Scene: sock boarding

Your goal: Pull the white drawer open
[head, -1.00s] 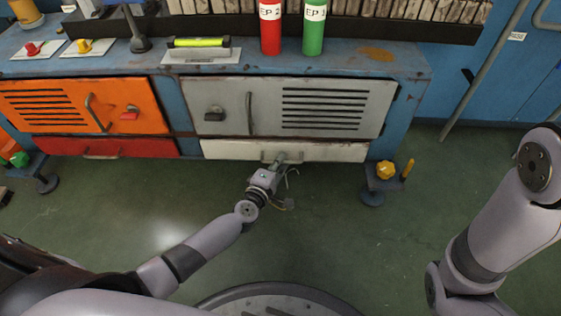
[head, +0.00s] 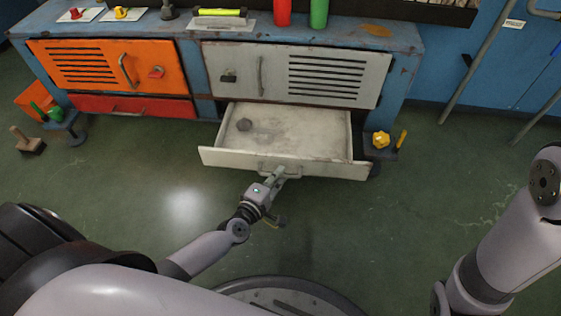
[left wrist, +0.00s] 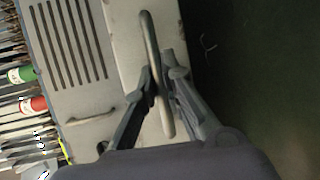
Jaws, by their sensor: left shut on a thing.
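The white drawer (head: 225,157) is pulled out of the blue workbench, under the grey door. In the left wrist view the two fingers (left wrist: 160,88) stand on either side of the bar handle (left wrist: 151,45), in front of the pale drawer front (left wrist: 128,42). My right arm shows at the right of the head view, but its gripper is out of the picture.
The grey door (head: 340,78), orange door (head: 85,65) and red drawer (head: 150,107) are shut. A yellow knob (head: 381,140) is beside the workbench's right foot. A wooden block with a handle (head: 28,143) is on the floor at left. The green floor before the drawer is clear.

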